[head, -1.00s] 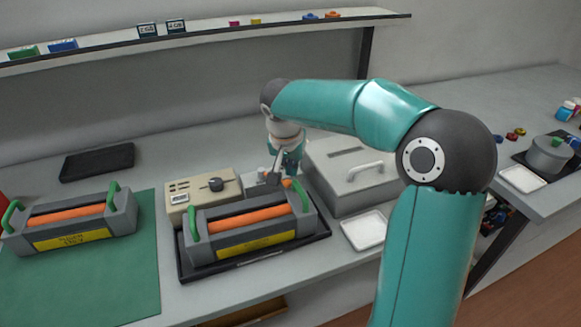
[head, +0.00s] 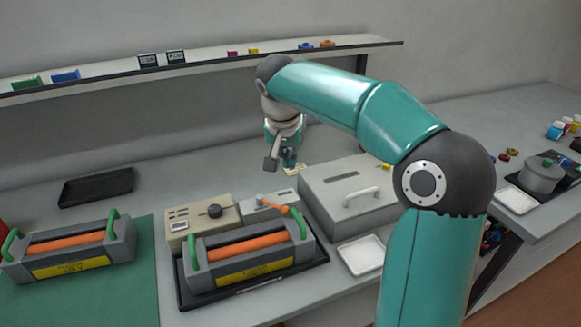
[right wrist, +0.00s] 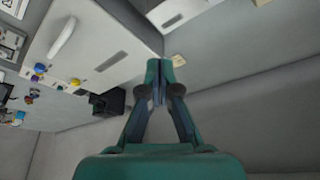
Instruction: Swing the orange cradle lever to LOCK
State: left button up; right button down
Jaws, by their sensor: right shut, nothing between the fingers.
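The orange lever (head: 273,206) is on a light grey box behind the right-hand cartridge. Its arm points to the right and slightly toward the front, and its tip is near a green handle. No LOCK marking is legible. The right-hand toner cartridge (head: 245,268), grey with an orange roller and yellow label, sits in a black tray (head: 312,260). My right gripper (head: 291,167) is above and behind the lever, apart from it. In the right wrist view its fingers (right wrist: 160,68) are together and empty. My left gripper is not in view.
A beige box with a black knob (head: 200,212) stands left of the lever. A grey lidded case (head: 345,180) is close on the right, with a white tray (head: 362,254) before it. Another cartridge (head: 70,255) lies on the green mat (head: 110,290). A shelf (head: 215,55) runs behind.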

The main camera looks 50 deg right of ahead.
jog(key=shift+r, duration=0.1)
dwell(0.4)
jog(key=n+g+h+p, duration=0.15)
jog(key=n+g, duration=0.25)
jog(key=n, duration=2.2)
send_over(283, 209)
jog(key=s+a, duration=0.1)
jog(key=a, duration=0.1)
jog(key=w+a+r+n+h, duration=0.1)
jog(key=w+a+r+n, duration=0.1)
jog(key=a, duration=0.5)
jog(key=shift+w+a+t+h+p, duration=0.2)
jog(key=shift+w+t+h+p, duration=0.15)
jog(key=shift+w, duration=0.35)
jog(key=b+x, duration=0.1)
jog(key=x, duration=1.3)
jog(key=shift+b, duration=0.4)
